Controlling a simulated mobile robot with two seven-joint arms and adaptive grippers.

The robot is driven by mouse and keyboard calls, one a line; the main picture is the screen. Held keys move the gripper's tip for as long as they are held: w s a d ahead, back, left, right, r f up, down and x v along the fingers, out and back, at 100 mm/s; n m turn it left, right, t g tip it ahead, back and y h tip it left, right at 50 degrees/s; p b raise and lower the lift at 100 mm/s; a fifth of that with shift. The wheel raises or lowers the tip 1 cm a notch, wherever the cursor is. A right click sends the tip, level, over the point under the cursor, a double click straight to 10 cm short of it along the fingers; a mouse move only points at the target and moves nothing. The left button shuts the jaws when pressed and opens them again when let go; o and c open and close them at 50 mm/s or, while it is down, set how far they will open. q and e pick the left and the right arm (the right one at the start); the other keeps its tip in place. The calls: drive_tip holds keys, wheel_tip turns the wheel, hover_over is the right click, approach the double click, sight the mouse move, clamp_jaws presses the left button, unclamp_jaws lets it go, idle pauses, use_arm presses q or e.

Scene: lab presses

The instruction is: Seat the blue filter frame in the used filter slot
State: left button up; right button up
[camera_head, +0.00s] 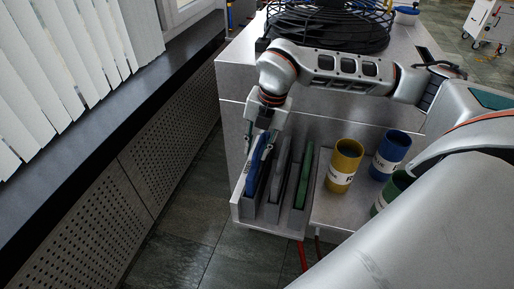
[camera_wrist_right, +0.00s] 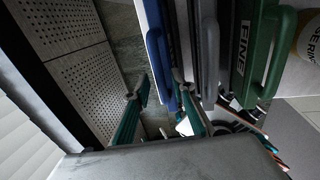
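The blue filter frame (camera_head: 257,165) stands upright in the leftmost slot of the grey rack (camera_head: 268,226) in the head view. Its blue handle also shows in the wrist view (camera_wrist_right: 160,62). My right gripper (camera_head: 258,148) is above the frame's far end, fingers pointing down. In the wrist view my right gripper (camera_wrist_right: 161,108) has its two teal fingers spread, and the end of the blue handle lies near the right finger. I cannot tell whether they touch. Whether the frame is fully down is hidden. My left gripper is not in view.
A grey frame (camera_head: 279,172) and a green frame (camera_head: 305,175) stand in the slots to the right. Yellow (camera_head: 344,166), blue (camera_head: 390,155) and green (camera_head: 388,192) cups stand on the bench beside the rack. A perforated wall panel (camera_head: 165,160) is to the left.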

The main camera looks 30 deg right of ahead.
wheel_tip(320, 180, up, 12)
drive_tip(key=s+d, duration=0.1)
drive_tip(key=shift+s+d+f+p, duration=0.2)
drive_tip(key=shift+s+d+p, duration=0.05)
drive_tip(key=shift+s+p, duration=0.15)
idle(0.4)
